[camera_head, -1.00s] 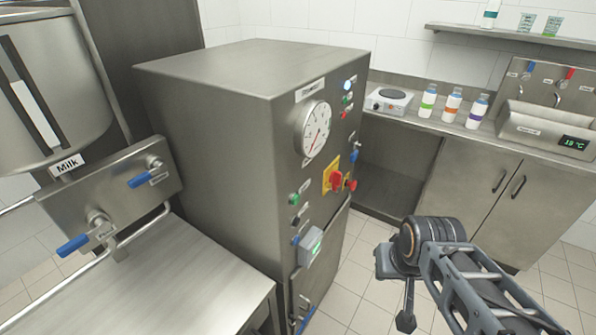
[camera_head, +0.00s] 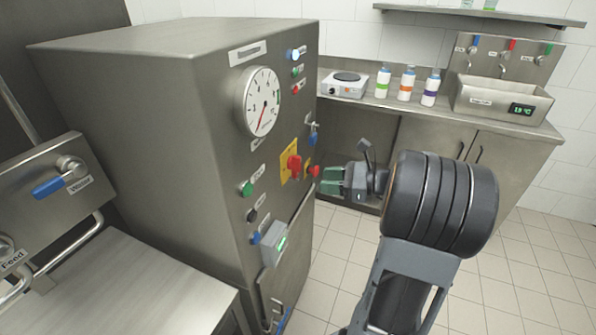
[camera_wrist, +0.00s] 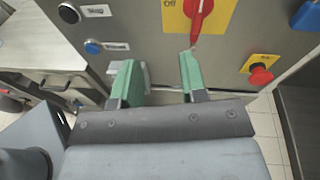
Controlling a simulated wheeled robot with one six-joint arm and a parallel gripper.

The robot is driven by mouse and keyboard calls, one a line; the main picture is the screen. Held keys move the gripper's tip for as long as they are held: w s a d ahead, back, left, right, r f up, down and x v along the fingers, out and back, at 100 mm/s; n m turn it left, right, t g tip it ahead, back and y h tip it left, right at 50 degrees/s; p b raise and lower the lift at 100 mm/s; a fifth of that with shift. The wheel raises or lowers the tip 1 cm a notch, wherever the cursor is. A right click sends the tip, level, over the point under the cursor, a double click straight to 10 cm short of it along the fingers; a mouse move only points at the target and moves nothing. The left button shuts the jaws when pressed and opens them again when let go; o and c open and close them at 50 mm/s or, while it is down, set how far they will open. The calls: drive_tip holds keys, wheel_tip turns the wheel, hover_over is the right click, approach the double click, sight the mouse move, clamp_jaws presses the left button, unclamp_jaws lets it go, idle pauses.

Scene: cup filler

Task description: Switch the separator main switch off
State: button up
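The main switch is a red rotary handle (camera_head: 294,165) on a yellow plate, on the front of the steel separator cabinet (camera_head: 130,110). In the wrist view the red handle (camera_wrist: 199,18) is near the top edge, its narrow end pointing down. The word "Off" shows on the plate to its left. My gripper (camera_head: 328,181) is in front of the panel, to the lower right of the switch in the head view. In the wrist view its green fingers (camera_wrist: 158,66) are apart with nothing between them. The right fingertip appears just below the handle's tip; I cannot tell whether they touch.
A red mushroom button (camera_wrist: 261,75) on a yellow plate is right of the switch. A blue-handled valve (camera_head: 313,133) is above it. A round gauge (camera_head: 262,101) and several small buttons are on the panel. A counter (camera_head: 450,110) with bottles and a sink stands behind.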

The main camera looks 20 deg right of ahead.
sight(297, 172)
drive_tip(key=w+d+m+t, duration=0.1)
drive_tip(key=d+m+t, duration=0.2)
drive_tip(key=d, duration=0.1)
drive_tip(key=x, duration=1.2)
drive_tip(key=shift+w+a, duration=0.2)
drive_tip(key=shift+w, duration=0.1)
drive_tip(key=shift+c, duration=0.3)
clamp_jaws()
